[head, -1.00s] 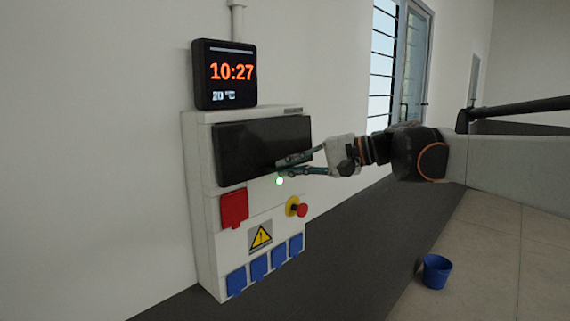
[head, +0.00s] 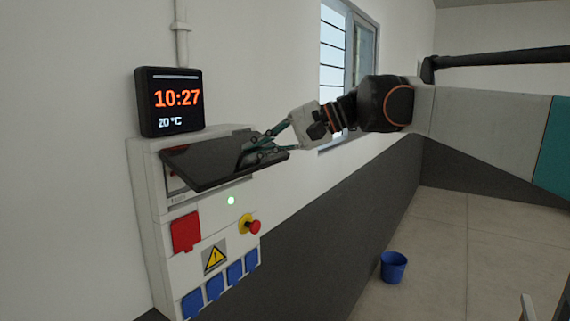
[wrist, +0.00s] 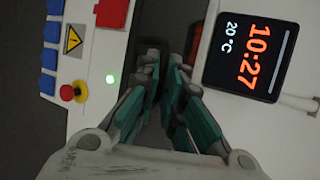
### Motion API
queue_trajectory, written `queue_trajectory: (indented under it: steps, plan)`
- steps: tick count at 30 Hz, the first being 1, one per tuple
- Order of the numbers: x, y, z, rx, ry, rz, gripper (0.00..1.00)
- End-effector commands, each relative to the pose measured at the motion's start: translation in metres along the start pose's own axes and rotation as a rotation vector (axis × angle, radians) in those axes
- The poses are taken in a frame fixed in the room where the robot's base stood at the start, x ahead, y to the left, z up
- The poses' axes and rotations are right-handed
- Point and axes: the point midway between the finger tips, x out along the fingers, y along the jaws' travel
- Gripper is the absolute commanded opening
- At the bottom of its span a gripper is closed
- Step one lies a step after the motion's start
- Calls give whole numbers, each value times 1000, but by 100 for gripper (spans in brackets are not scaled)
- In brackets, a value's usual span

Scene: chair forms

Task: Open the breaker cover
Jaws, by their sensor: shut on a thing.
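The black breaker cover (head: 205,162) is swung up and outward from the white electrical box (head: 148,200), tilted with its lower edge away from the box. Part of the recess behind it shows below the cover at its left. My gripper (head: 254,150) is shut on the cover's free edge, near its right end. In the wrist view, my gripper's teal-and-grey fingers (wrist: 160,75) are close together around the dark cover, and they hide much of it.
A clock display (head: 172,101) stands on top of the box. The box's front carries a red socket cover (head: 186,232), a red knob (head: 254,227) on yellow, a warning sign (head: 214,257) and several blue sockets (head: 234,271). A blue bucket (head: 393,267) sits on open floor.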

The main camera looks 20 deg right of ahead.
Motion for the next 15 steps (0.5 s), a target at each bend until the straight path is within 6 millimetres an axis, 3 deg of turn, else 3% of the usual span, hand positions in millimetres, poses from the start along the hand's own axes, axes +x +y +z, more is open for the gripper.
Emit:
queue_trajectory:
  steps: [6, 15]
  plan:
    - [-9, -30, 7, 73, 0, 183, 0]
    - [-11, -56, 6, 170, -1, 417, 0]
